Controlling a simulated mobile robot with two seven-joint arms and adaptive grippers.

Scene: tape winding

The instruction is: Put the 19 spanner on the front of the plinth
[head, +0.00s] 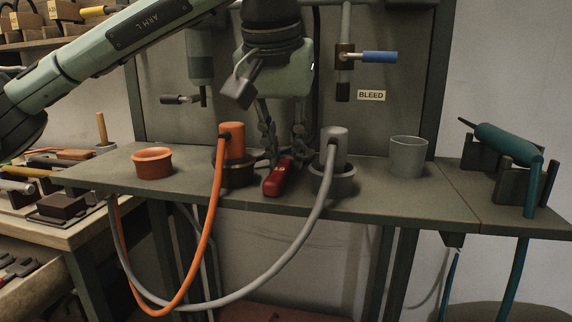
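A red-handled tool (277,179) with a small pale marking lies near the front edge of the grey-green bench top, between two hose sockets. I take it for the 19 spanner, but the marking is too small to read. My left gripper (285,158) points down just behind and over its far end. Its two fingers stand apart on either side, with no clear contact. The tool's far end is partly hidden by the gripper. I cannot tell which part is the plinth; the bench top (385,192) bears these things. My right gripper is not in view.
An orange hose plug (232,140) and a grey hose plug (334,143) stand close on either side of my gripper, their hoses looping below the front edge. An orange bowl (152,163), a grey cup (408,157) and a teal tool (508,143) in a holder stand farther out.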

